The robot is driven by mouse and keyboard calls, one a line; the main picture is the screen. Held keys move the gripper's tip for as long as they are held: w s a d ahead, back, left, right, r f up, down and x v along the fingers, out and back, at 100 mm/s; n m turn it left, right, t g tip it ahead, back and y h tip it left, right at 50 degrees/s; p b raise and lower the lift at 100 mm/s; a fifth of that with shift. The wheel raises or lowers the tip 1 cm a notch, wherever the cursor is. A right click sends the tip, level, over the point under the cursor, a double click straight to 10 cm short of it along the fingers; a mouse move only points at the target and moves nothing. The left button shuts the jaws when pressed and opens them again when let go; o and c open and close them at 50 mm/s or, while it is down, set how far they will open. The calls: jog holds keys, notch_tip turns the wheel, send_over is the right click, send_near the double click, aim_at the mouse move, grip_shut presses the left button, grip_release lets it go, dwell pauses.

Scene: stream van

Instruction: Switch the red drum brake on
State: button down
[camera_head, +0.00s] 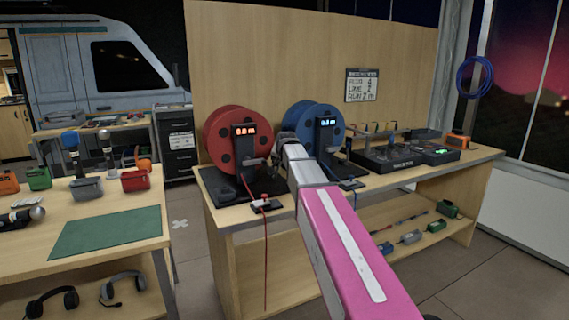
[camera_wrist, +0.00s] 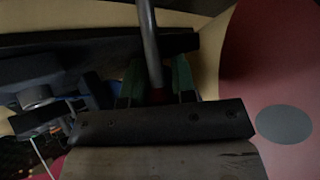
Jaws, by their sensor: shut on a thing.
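The red drum (camera_head: 226,135) stands upright on a dark base at the left of the bench, behind a black post with a lit red display (camera_head: 245,130). In the wrist view its red face (camera_wrist: 285,75) with a grey round spot fills the right side. My gripper (camera_wrist: 157,85) has green finger pads closed around a slim grey metal rod (camera_wrist: 149,40), with a bit of red between the pads. The rod looks like the drum's brake lever, but its ends are hidden. In the head view, my arm hides the fingertips beside the red drum.
A blue drum (camera_head: 316,125) with its own display post stands just right of my wrist. A small block with a red cable (camera_head: 266,204) sits at the bench's front edge. A black console (camera_head: 405,156) is farther right. A table with a green mat (camera_head: 108,232) stands left.

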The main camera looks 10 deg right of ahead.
jog(key=shift+s+a+r+n+t+h, duration=0.25)
jog(key=shift+a+n+t+h, duration=0.05)
jog(key=shift+a+h, duration=0.3)
jog(key=c, duration=0.9)
grip_release()
jog(key=v, duration=1.1)
